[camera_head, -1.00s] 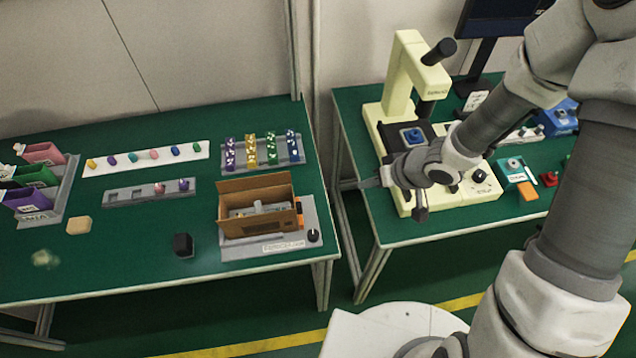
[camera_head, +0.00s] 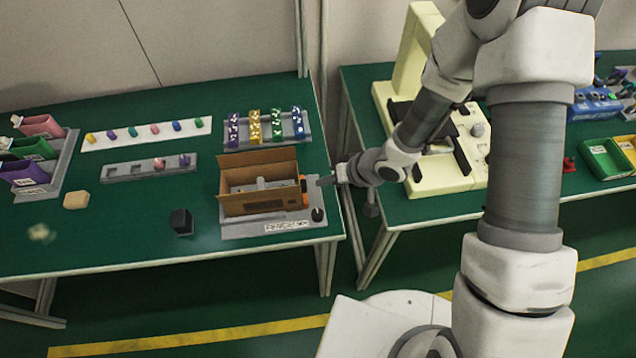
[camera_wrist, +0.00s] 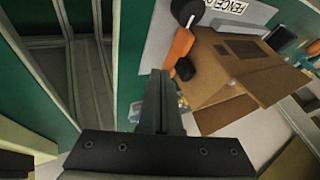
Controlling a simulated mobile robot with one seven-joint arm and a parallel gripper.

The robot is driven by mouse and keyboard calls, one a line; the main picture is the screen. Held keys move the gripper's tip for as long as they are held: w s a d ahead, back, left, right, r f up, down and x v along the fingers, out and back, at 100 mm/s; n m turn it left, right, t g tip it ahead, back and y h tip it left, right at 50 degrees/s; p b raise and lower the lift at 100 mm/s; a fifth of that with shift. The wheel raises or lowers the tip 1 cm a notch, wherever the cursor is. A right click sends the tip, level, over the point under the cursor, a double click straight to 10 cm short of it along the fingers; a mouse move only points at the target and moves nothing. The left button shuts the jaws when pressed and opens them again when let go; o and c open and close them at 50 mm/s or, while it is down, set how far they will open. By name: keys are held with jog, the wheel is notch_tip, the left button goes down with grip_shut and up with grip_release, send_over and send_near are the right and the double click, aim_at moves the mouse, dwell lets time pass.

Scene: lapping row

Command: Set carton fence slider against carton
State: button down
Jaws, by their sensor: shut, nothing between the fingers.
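The open brown carton (camera_head: 240,205) sits on a grey fence plate (camera_head: 240,231) at the left table's right end. An orange fence slider (camera_head: 304,192) stands at the carton's right end; whether they touch is unclear. In the wrist view, the orange slider (camera_wrist: 180,46) is beside the carton (camera_wrist: 228,88), with black round parts at both its ends. My gripper (camera_head: 325,181) is shut and empty, just right of the slider, by the table's right edge. Its closed fingers (camera_wrist: 160,88) point towards the slider in the wrist view, apart from it.
A black knob (camera_head: 318,214) stands on the plate's front right corner. A black block (camera_head: 181,222) lies left of the carton, and a rack of coloured vials (camera_head: 265,141) stands behind it. A cream press (camera_head: 400,90) stands on the right table, across a gap.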

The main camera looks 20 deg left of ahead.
aim_at(304, 189)
jog(key=shift+s+a, duration=0.45)
jog(key=shift+a, duration=0.4)
jog(key=shift+s+a, duration=0.4)
jog(key=shift+a, duration=0.3)
